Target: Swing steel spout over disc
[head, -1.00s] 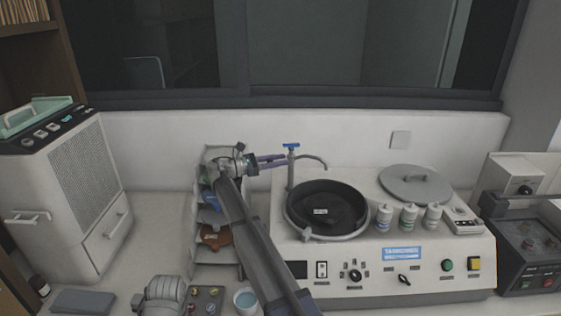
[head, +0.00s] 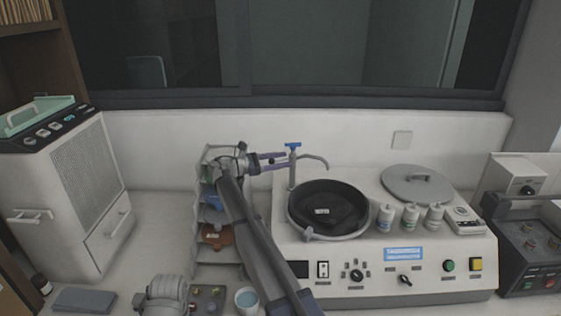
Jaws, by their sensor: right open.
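The steel spout (head: 314,157) rises from the back left of the polishing machine (head: 400,262) on a thin post with a blue handle on top. Its curved arm points right, over the back of the bowl. The dark disc (head: 328,208) lies in the round bowl, with a small white label on it. My right gripper (head: 284,160) comes in from the left at post height, its purple-grey fingers reaching the spout's post. It is open; whether a finger touches the post I cannot tell. My left gripper is not in view.
A round grey lid (head: 416,184) lies at the machine's back right. Several white bottles (head: 410,217) stand right of the bowl. A stepped rack (head: 216,240) stands left of the machine, under my right arm. A blue-filled cup (head: 247,300) is in front.

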